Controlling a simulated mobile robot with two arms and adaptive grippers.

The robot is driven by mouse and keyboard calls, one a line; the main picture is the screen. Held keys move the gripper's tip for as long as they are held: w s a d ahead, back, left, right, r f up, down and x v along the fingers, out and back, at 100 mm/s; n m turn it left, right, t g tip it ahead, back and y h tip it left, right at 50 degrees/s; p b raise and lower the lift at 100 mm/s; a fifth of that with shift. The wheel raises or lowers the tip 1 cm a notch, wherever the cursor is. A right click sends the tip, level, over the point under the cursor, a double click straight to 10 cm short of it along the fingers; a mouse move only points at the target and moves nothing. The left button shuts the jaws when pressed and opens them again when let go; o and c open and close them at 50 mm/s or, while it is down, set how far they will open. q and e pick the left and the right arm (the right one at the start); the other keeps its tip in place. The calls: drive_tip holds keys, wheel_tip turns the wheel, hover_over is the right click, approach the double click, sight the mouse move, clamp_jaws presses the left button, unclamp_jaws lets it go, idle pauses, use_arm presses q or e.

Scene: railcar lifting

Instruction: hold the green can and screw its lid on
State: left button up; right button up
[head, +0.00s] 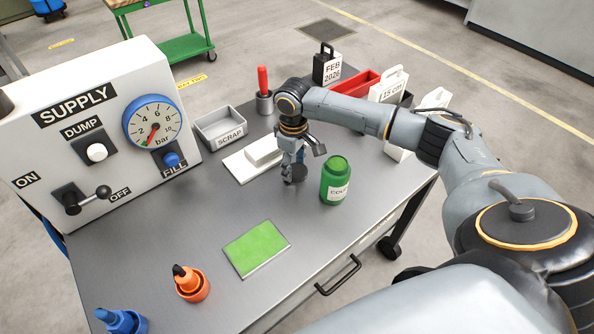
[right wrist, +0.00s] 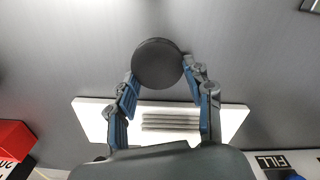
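The green can (head: 335,182) stands upright on the grey table, right of my right gripper; its printed label faces me and its top looks green. My right gripper (head: 293,172) points down just left of the can, in front of the white plate. In the right wrist view a dark round lid (right wrist: 157,63) sits between the fingertips of the right gripper (right wrist: 159,75). Both fingers appear to touch its sides. I cannot tell whether the lid rests on the table or is just above it. My left gripper is not in view.
A white plate (head: 236,165) with a block lies behind the gripper. The scrap tray (head: 220,127), a red-handled tool (head: 263,85) and a red bin (head: 355,83) stand farther back. A green pad (head: 256,248) and an orange holder (head: 191,285) are nearer. The supply panel (head: 90,130) is left.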

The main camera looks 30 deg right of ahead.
sight(294, 169)
drive_tip(key=shift+r, duration=0.1)
wheel_tip(294, 169, up, 10)
drive_tip(key=b, duration=0.1)
idle(0.5)
